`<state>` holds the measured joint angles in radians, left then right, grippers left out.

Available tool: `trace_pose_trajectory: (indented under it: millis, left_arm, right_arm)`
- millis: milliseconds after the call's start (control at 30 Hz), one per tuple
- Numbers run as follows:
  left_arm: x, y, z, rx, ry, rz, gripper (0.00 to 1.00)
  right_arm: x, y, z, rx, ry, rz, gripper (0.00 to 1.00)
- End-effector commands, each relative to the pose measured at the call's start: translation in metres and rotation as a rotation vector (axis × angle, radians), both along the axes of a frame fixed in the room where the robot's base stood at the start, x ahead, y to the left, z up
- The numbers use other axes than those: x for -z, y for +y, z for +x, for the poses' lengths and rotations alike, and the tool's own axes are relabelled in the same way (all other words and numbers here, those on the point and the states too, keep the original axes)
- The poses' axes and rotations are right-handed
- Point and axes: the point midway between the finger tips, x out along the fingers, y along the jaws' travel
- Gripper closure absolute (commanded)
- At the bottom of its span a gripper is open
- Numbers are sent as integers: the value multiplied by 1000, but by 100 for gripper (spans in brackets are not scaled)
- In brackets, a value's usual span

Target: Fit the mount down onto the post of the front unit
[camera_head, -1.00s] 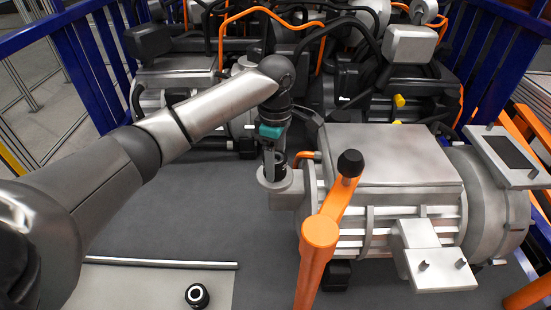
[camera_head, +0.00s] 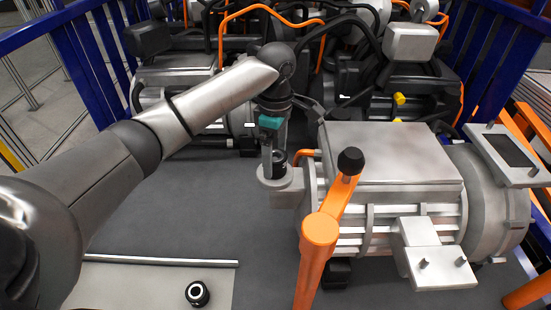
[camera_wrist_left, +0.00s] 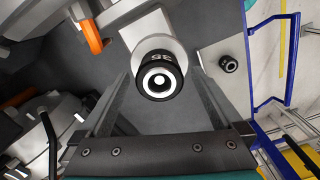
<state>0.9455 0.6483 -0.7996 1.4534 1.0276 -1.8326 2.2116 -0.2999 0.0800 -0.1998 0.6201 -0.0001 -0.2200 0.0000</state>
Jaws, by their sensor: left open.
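The front unit (camera_head: 390,157) is a large silver, ribbed drive unit right of centre in the head view. A black mount (camera_head: 280,168) sits at the round grey seat (camera_head: 282,184) on its left side. In the wrist view the mount (camera_wrist_left: 160,77) shows end-on with a white ring and a white centre spot, probably the post's end. My left gripper (camera_head: 273,165) is open, its fingers pointing down beside the mount. In the wrist view the fingers of my left gripper (camera_wrist_left: 160,90) lie apart on either side of it. My right gripper is not in view.
A second black ring-shaped part (camera_head: 197,294) stands on a pale plate (camera_head: 140,285) at lower left. An orange bar with a black knob (camera_head: 350,162) rises before the front unit. Other machinery with hoses stands behind. The grey floor at left is clear.

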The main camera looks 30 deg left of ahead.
Motion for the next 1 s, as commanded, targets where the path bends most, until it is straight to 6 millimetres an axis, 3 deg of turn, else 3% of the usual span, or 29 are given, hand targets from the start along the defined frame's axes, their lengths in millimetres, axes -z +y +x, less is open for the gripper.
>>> trace_pose_trajectory:
  millis: [300, 500, 700, 1000]
  left_arm:
    - [-82, 0, 2, 0, -9, 1, 0]
    - [-118, 1, 1, -1, -6, 2, 0]
    - [-133, 0, 1, 1, -4, -1, 0]
    - [-134, 0, 1, 0, -3, -2, 0]
  right_arm:
    - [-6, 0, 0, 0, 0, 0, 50]
    - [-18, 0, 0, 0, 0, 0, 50]
    - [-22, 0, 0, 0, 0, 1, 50]
    - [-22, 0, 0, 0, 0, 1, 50]
